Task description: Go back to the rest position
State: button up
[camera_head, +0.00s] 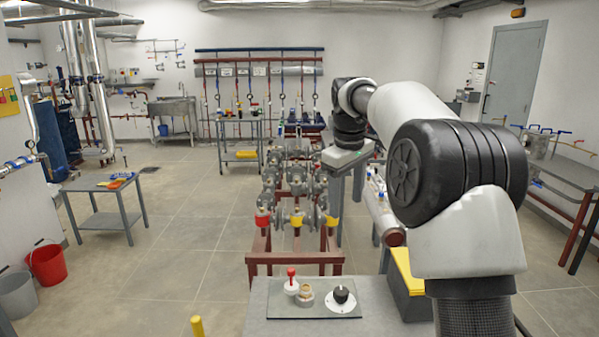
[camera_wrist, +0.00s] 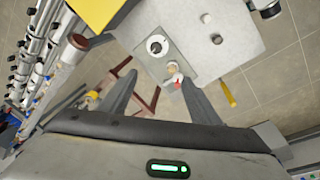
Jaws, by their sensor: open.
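My gripper (camera_wrist: 158,88) is open and empty, its two fingers spread apart in the wrist view. In the head view, my gripper's grey body (camera_head: 345,157) is at the end of my raised arm, beyond the near table, and its fingers are hard to make out. In the wrist view the fingers overlap the picture of the near table and a brown-red frame. I see no object held between them.
The near grey table (camera_head: 385,312) bears a plate (camera_head: 322,313) with a red-knobbed piece (camera_head: 291,283), a beige piece (camera_head: 306,298) and a black-knobbed white disc (camera_head: 341,297). A yellow-topped box (camera_head: 407,275) stands right. Valve pipework (camera_head: 297,190) stands behind.

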jog(key=s+d+r+m+t, duration=0.1)
jog(key=s+r+m, duration=0.15)
jog(key=s, duration=0.75)
jog(key=s+r+m+t, duration=0.15)
jog(key=s+r, duration=0.25)
jog(key=s, duration=0.7)
jog(key=s+d+f+m+t, duration=0.1)
jog(key=s+f+m, duration=0.3)
jog(key=s+f, duration=0.4)
jog(key=s, duration=0.7)
jog(key=shift+s+f+p, duration=0.2)
jog(key=shift+s+p, duration=0.1)
jog(key=shift+p, duration=0.05)
